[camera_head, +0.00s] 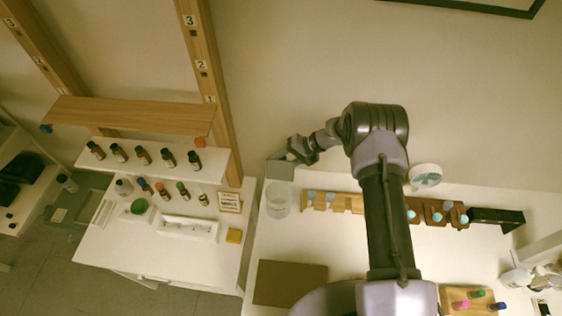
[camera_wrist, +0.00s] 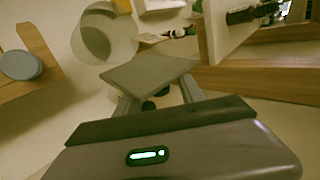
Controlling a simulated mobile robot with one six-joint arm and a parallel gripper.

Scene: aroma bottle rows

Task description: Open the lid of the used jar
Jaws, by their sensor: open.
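The used jar appears to be the pale, see-through round jar (camera_head: 278,203) on the white table, left of my arm in the head view. It also shows in the wrist view (camera_wrist: 103,42), where its round mouth looks uncovered. A flat grey square plate (camera_head: 279,170), which looks like its lid, is just behind the jar. In the wrist view the plate (camera_wrist: 150,70) lies across the ends of my fingers and hides the tips. My gripper (camera_head: 290,156) is open, close beside the plate. I cannot tell whether they touch.
A wooden rack (camera_head: 335,202) with pale blue-topped items stands right of the jar. A brown mat (camera_head: 290,283) lies in front. A white round object (camera_head: 425,176) is behind my arm.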

